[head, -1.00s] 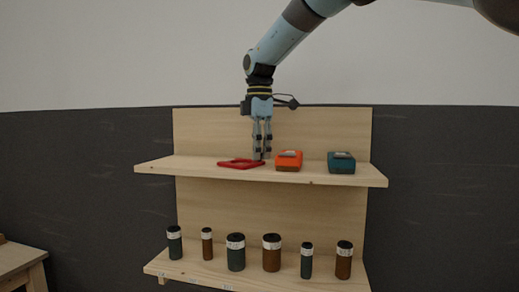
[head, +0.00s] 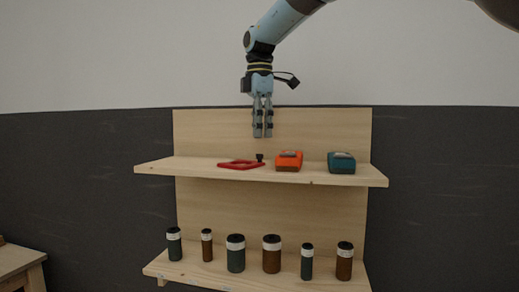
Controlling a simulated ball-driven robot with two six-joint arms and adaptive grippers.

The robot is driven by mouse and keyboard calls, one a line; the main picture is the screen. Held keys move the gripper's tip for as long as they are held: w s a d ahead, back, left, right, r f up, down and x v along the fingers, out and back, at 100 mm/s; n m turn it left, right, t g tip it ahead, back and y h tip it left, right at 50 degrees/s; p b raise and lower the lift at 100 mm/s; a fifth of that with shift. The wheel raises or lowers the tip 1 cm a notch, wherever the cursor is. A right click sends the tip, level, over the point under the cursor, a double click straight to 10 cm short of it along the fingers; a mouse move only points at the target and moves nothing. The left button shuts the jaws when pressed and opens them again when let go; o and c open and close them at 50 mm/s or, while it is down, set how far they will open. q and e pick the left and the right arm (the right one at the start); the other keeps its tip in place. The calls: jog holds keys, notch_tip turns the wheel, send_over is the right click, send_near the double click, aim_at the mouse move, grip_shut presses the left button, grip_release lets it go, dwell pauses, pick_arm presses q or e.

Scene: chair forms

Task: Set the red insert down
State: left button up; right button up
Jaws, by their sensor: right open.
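The red insert (head: 240,165) is a flat red frame lying on the upper wooden shelf (head: 215,177), toward its left part. A small dark knob (head: 260,157) stands up at its right end. My right gripper (head: 262,136) points down above the shelf, over the knob end of the insert and clear of it. Its fingers are open, close together in this view, with nothing between them. My left gripper is not in view.
An orange box-shaped item (head: 289,161) and a teal one (head: 341,162) sit on the upper shelf, right of the insert. Several dark-capped jars stand on the lower shelf (head: 195,275). A wooden stool or table (head: 22,262) shows at lower left. The upper shelf's left end is free.

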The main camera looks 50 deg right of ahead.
notch_tip(320, 180, up, 6)
jog(key=p, duration=0.6)
jog(key=shift+r, duration=0.2)
jog(key=shift+s+f, duration=0.1)
jog(key=shift+f, duration=0.05)
